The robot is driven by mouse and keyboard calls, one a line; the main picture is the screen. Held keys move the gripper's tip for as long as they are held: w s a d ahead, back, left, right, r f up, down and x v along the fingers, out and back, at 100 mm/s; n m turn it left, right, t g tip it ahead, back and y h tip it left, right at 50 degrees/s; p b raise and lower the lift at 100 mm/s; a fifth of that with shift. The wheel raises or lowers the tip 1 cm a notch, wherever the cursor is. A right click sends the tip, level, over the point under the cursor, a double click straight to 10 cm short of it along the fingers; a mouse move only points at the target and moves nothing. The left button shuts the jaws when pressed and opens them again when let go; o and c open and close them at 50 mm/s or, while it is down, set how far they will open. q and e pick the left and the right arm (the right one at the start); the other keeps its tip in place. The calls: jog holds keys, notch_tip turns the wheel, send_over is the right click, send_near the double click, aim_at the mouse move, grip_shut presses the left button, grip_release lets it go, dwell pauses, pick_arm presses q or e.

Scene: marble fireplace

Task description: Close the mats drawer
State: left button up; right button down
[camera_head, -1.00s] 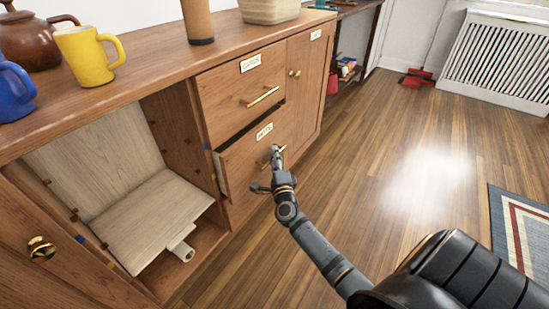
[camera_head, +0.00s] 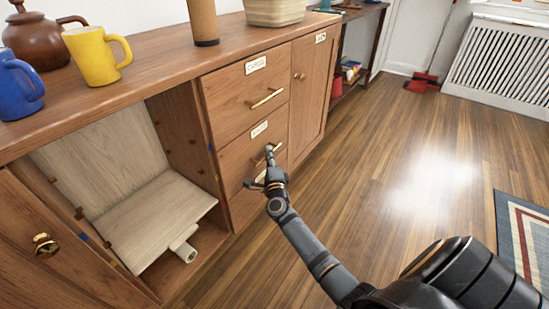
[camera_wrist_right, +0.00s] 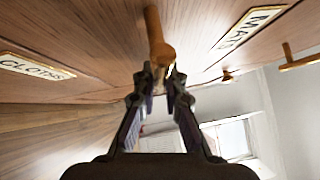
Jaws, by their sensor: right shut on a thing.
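The mats drawer (camera_head: 236,160) is the middle drawer of the wooden cabinet, and its front looks about flush with the drawer above. Its label reads MATS in the right wrist view (camera_wrist_right: 248,27). My right gripper (camera_head: 268,158) is at its front, shut on the brass bar handle (camera_wrist_right: 157,38). The handle is partly hidden by the fingers in the head view. My left gripper is not in view.
Above is a closed drawer with a brass handle (camera_head: 267,98); below is one labelled CLOTHS (camera_wrist_right: 36,65). To the left is an open compartment with a pale board (camera_head: 160,215). A yellow mug (camera_head: 92,56) and blue mug (camera_head: 18,90) stand on top. The wooden floor (camera_head: 400,170) is clear.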

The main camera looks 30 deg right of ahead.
jog(key=c, duration=1.4)
grip_release()
jog(key=shift+w+a, duration=0.15)
jog(key=shift+w, duration=0.1)
jog(key=v, duration=1.2)
